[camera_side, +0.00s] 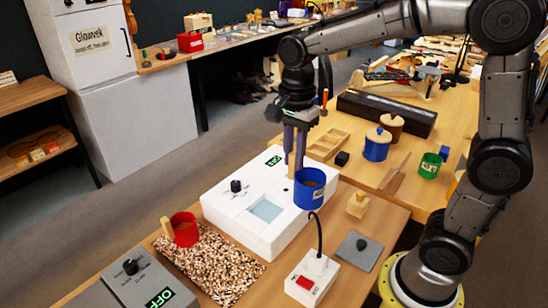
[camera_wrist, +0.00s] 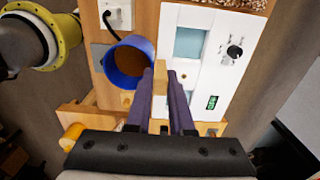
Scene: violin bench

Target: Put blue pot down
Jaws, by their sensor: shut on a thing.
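The blue pot (camera_side: 310,190) is an open round pot with brown contents and a light wooden handle. It appears upright, at the right edge of the white device in the side view. My gripper (camera_side: 295,160) points down and is shut on the handle. In the wrist view, the handle (camera_wrist: 160,78) sits between the fingers and the blue pot (camera_wrist: 107,66) is to their left. The white device (camera_side: 230,207) has a knob, a pale blue plate (camera_side: 265,211) and a green display. I cannot tell whether the pot's underside touches anything.
A red pot (camera_side: 184,230) stands on a speckled mat (camera_side: 215,265). A red-switch box (camera_side: 312,280) with a black cable, a grey square plate (camera_side: 360,252) and a wooden block (camera_side: 357,204) are near. A lidded blue jar (camera_side: 377,146) and green cup (camera_side: 430,165) stand behind.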

